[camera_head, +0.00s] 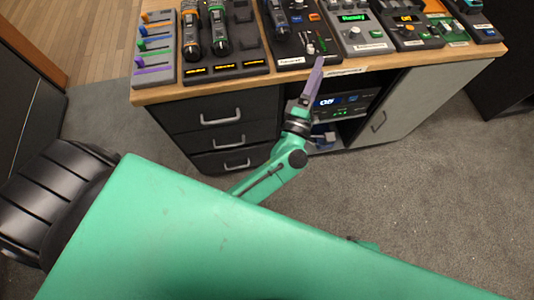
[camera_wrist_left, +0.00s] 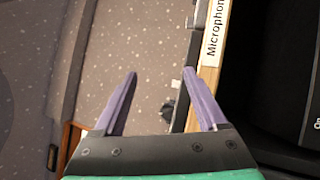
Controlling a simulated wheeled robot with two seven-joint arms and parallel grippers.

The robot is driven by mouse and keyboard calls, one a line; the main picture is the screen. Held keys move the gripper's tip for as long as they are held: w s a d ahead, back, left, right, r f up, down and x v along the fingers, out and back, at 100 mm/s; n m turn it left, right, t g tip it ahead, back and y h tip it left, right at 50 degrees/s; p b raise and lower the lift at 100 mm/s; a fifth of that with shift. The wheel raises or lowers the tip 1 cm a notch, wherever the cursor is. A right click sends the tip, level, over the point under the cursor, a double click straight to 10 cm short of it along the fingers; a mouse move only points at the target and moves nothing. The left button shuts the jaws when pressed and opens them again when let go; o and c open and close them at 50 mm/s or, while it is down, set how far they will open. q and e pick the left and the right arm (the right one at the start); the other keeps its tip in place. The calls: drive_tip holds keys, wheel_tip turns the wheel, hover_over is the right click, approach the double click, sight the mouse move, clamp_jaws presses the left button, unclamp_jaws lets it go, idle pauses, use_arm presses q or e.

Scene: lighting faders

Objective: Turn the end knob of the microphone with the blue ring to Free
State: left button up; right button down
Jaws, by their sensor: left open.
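One has an orange ring (camera_head: 191,40) and one a green ring (camera_head: 219,40). A third, with bluish marks (camera_head: 279,18), lies on the black panel to their right; its ring and end knob are too small to make out, and no Free mark is legible. My left gripper (camera_head: 320,62) is at the desk's front edge, below that panel, with its purple fingers pointing up towards it. In the left wrist view the gripper (camera_wrist_left: 160,75) is open and empty. My right gripper is not in view.
The wooden desk edge (camera_head: 200,89) runs across, with drawers (camera_head: 220,118) and a shelf below. A Microphone label (camera_wrist_left: 214,30) shows in the wrist view. A fader box (camera_head: 155,55) stands left; several labelled devices, one with a green display (camera_head: 354,18), stand right.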

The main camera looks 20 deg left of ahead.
use_arm(q)
wheel_tip(320, 180, down, 17)
drive_tip(key=s+a+m+g+h+p, duration=0.2)
drive_tip(key=s+m+g+h+p, duration=0.15)
drive_tip(key=m+g, duration=0.55)
drive_tip(key=s+a+f+m+g+p, duration=0.1)
drive_tip(key=s+a+f+m+p, duration=0.1)
drive_tip(key=f, duration=0.4)
drive_tip(key=s+a+f+m+g+p, duration=0.2)
drive_tip(key=s+a+f+m, duration=0.2)
drive_tip(key=s+f, duration=0.3)
drive_tip(key=shift+s+f+m+y, duration=0.2)
drive_tip(key=shift+m+y, duration=0.25)
drive_tip(key=shift+m, duration=0.15)
drive_tip(key=shift+a, duration=0.1)
